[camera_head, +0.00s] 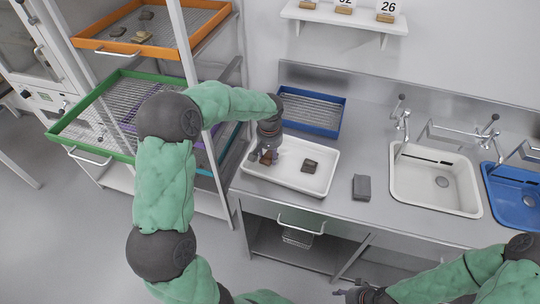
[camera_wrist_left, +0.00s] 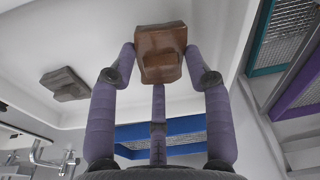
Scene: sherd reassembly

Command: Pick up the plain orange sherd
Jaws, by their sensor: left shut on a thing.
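A plain orange-brown sherd (camera_wrist_left: 160,48) sits between the fingers of my left gripper (camera_wrist_left: 163,66) in the left wrist view. My left gripper (camera_head: 265,152) is shut on it over the left end of the white tray (camera_head: 287,176) in the head view. The fingers cover part of the sherd there, and I cannot tell how far it is above the tray floor. A darker grey-brown sherd (camera_head: 309,166) lies in the same tray, to the right; it also shows in the left wrist view (camera_wrist_left: 65,84). My right gripper (camera_head: 362,294) is at the bottom edge, its jaws unclear.
A blue mesh tray (camera_head: 342,117) stands behind the white tray. A grey block (camera_head: 361,188) lies on the counter, left of a white sink (camera_head: 430,204). At the left, a rack holds an orange tray (camera_head: 108,47) with several sherds and a green tray (camera_head: 96,155).

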